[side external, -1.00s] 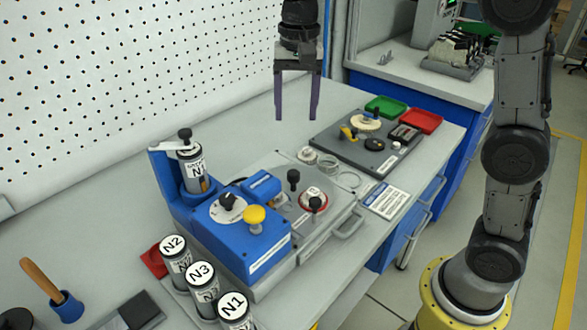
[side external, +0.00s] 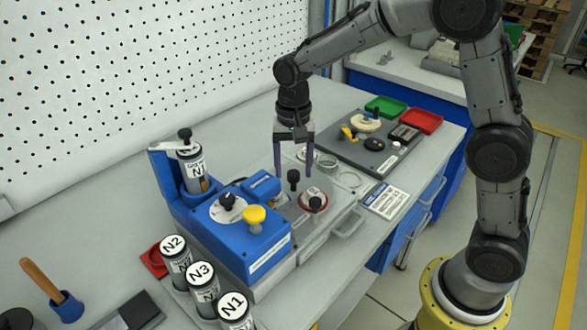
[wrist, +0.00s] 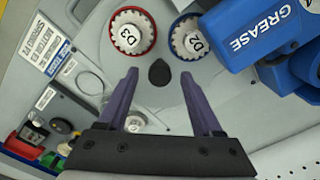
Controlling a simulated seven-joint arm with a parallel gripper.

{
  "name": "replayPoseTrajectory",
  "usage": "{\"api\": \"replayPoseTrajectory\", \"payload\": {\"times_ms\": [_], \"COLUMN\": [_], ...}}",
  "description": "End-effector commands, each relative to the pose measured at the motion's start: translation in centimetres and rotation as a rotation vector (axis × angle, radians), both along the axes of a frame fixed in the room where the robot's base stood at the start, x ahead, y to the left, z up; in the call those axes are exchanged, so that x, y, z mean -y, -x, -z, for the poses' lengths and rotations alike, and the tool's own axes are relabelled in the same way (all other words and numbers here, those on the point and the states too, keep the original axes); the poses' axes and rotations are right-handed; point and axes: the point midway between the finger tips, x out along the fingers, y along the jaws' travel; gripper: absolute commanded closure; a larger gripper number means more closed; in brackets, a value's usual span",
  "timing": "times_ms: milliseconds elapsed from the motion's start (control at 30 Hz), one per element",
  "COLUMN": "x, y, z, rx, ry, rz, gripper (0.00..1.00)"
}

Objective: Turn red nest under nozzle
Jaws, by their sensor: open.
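The red nest (side external: 326,203) is a red ring around a white toothed part at the front of the grey fixture. The wrist view shows a red ring around a white part marked D3 (wrist: 133,32). The nozzle tip cannot be made out. My gripper (side external: 293,179) is open, pointing down, its fingers on either side of a black knob (wrist: 159,73). I cannot tell whether they touch it.
The blue unit (side external: 240,235) with a yellow button stands left of the nests. Labelled canisters (side external: 203,285) stand at front left. A dark tray (side external: 340,150) and green (side external: 386,105) and red bins (side external: 421,121) lie behind right.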

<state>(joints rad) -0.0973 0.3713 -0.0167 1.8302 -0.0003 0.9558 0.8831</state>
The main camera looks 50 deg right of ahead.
Motion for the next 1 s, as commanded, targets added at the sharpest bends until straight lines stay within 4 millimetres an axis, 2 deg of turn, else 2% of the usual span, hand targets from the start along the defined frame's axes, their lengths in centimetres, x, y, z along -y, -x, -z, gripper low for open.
{"api": "replayPoseTrajectory", "payload": {"times_ms": [133, 400, 767, 1000], "x": [0.01, 0.0, 0.01, 0.01], "y": [0.05, 0.04, 0.03, 0.03], "z": [0.77, 0.83, 0.78, 0.76], "rx": [-0.001, 0.0, 0.0, 0.0], "ry": [0.0, 0.0, 0.0, 0.0], "rz": [0.0, 0.0, 0.0, 0.0], "gripper": [0.33, 0.33, 0.98, 1.0]}}
